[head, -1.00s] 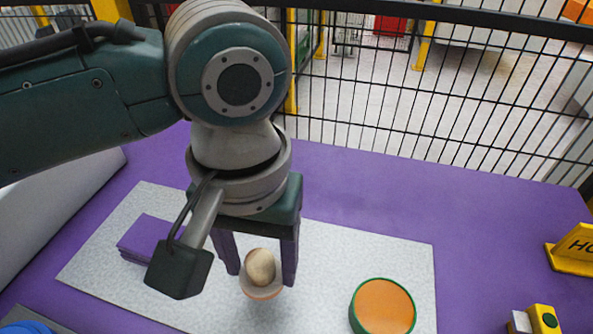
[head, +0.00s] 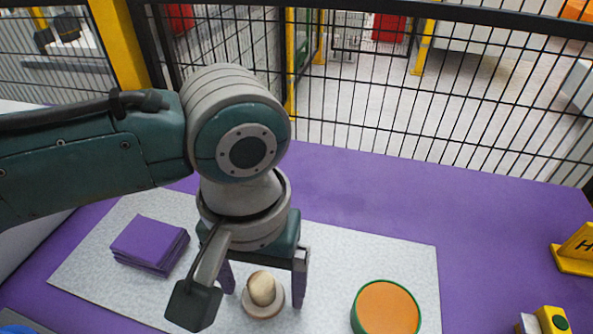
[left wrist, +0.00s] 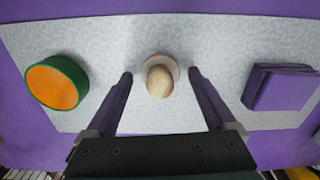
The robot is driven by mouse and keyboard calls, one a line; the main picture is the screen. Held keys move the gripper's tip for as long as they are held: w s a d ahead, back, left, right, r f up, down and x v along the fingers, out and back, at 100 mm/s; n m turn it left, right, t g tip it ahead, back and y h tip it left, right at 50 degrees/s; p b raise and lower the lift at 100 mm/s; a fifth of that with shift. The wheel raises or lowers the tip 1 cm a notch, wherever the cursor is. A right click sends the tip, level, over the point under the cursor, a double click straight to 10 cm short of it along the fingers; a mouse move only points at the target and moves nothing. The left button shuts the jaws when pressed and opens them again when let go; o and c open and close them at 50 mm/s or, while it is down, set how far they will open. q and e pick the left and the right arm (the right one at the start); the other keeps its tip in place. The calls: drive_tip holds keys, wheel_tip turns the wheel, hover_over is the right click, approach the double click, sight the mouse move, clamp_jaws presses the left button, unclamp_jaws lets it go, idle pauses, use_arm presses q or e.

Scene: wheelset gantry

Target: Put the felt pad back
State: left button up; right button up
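A pale wooden knob stands upright on a round whitish disc with a tan edge; this knobbed disc (head: 263,308) rests on the speckled grey mat (head: 330,255). It shows in the left wrist view (left wrist: 159,77) too. My left gripper (head: 264,297) points down over it, open, one purple finger on each side, with gaps between fingers and disc. A stack of flat purple squares (head: 150,240) lies on the mat to its left. A round green-rimmed container with an orange top (head: 386,307) stands to its right. I cannot tell by looks which is the felt pad. My right gripper is out of view.
The mat lies on a purple tabletop (head: 480,230). A black wire fence (head: 450,120) rises behind it. A yellow sign (head: 577,250) and a yellow block with a green button (head: 553,320) are at the right. The mat between stack and container is otherwise clear.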

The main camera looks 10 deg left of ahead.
sight(262, 281)
use_arm(q)
wheel_tip(262, 281, up, 12)
drive_tip(key=p, duration=0.4)
drive_tip(key=s+d+f+m+t+h, duration=0.1)
drive_tip(key=s+d+f+m+h, duration=0.15)
drive_tip(key=s+d, duration=0.2)
drive_tip(key=s+a+t+y, duration=0.1)
drive_tip(key=s+a, duration=0.3)
drive_tip(key=a, duration=0.3)
drive_tip(key=s+a+t+y, duration=0.1)
drive_tip(key=s+a, duration=0.2)
drive_tip(key=a, duration=0.4)
drive_tip(key=shift+s+t, duration=0.3)
drive_tip(key=shift+s, duration=0.05)
